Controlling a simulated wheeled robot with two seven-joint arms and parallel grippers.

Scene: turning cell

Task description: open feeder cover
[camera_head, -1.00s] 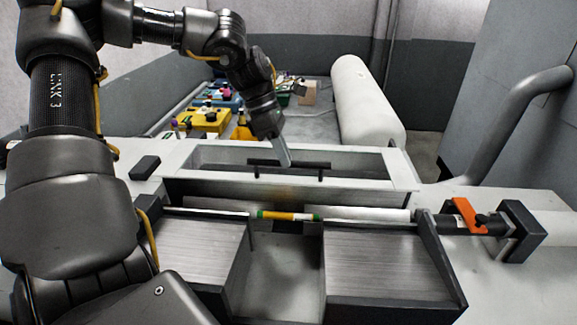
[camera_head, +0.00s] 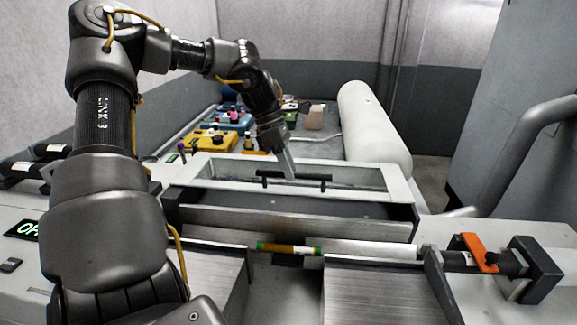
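The feeder cover (camera_head: 400,184) is a pale frame with a window and a black bar handle (camera_head: 310,181) on it. It is lifted, and a dark gap shows between its front edge and the feeder's front wall (camera_head: 300,222). My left gripper (camera_head: 288,170) reaches down from the upper left, with its fingers at the middle of the handle. The fingers look closed on the bar, though they are seen nearly edge-on. My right gripper is not in view.
A bar with green and yellow bands (camera_head: 289,249) lies in front of the feeder. An orange clamp (camera_head: 476,250) and black block (camera_head: 537,270) stand at right. Behind are a white cylinder (camera_head: 373,130) and a yellow tray (camera_head: 212,140) of parts.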

